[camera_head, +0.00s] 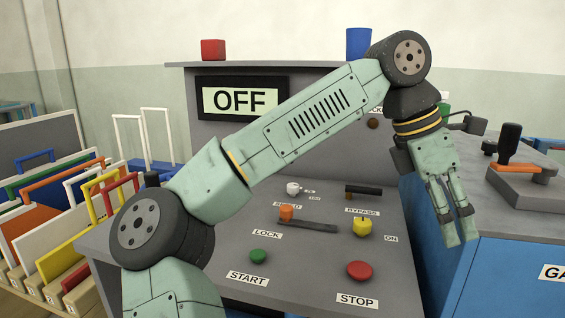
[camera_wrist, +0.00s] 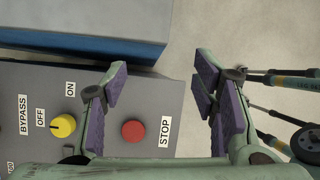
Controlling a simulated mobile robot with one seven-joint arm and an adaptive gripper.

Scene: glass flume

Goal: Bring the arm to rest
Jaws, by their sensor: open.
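My arm stretches from the lower left across the control panel (camera_head: 320,215) in the head view, bent at a high elbow near the top. My gripper (camera_head: 458,240) hangs fingers down at the panel's right edge, by the blue cabinet. In the wrist view my gripper (camera_wrist: 163,75) has its purple-padded fingers spread wide. Nothing is held between them. The red STOP button (camera_wrist: 133,131) shows between the fingers, on the panel below. The yellow BYPASS knob (camera_wrist: 63,125) lies left of the left finger.
The panel carries a green START button (camera_head: 259,256), an orange LOCK knob (camera_head: 287,212) and an OFF display (camera_head: 240,100). A blue cabinet (camera_head: 515,270) with a black-handled lever (camera_head: 508,145) stands at right. Colored frames (camera_head: 60,215) stand at left.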

